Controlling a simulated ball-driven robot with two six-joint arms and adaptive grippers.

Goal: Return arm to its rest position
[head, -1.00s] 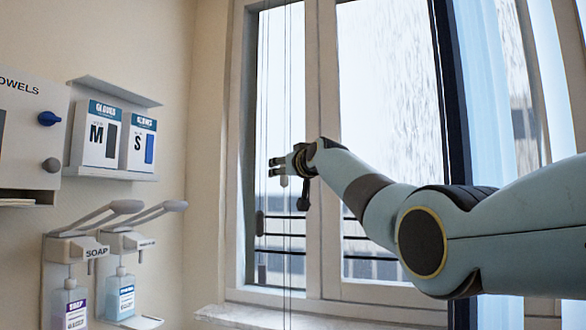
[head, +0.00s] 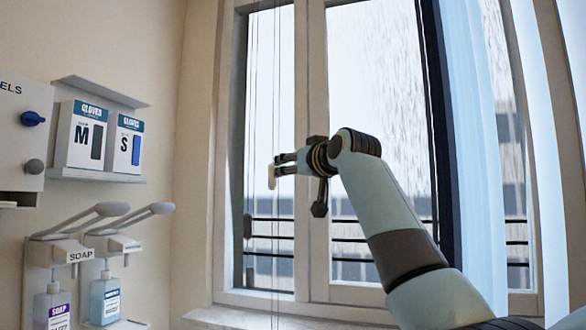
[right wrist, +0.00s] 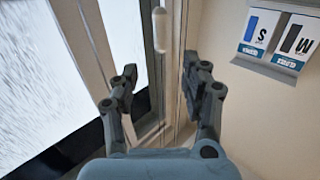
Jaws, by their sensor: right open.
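My right arm (head: 385,215) reaches up in front of the window in the head view, with its elbow bent. My right gripper (head: 277,163) points left, its fingers beside a small white cord pull (head: 271,178). In the right wrist view my right gripper (right wrist: 158,74) is open, with two dark fingers apart and nothing held between them. There the white pull (right wrist: 160,30) hangs beyond the fingertips, apart from both as far as I can see. My left gripper is in neither view.
A tall window (head: 375,110) and a light blue curtain (head: 480,150) stand behind my arm. Glove boxes (head: 85,140) sit on a wall shelf at left. Soap dispensers (head: 50,300) with long levers are below. A sill (head: 235,318) runs under the window.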

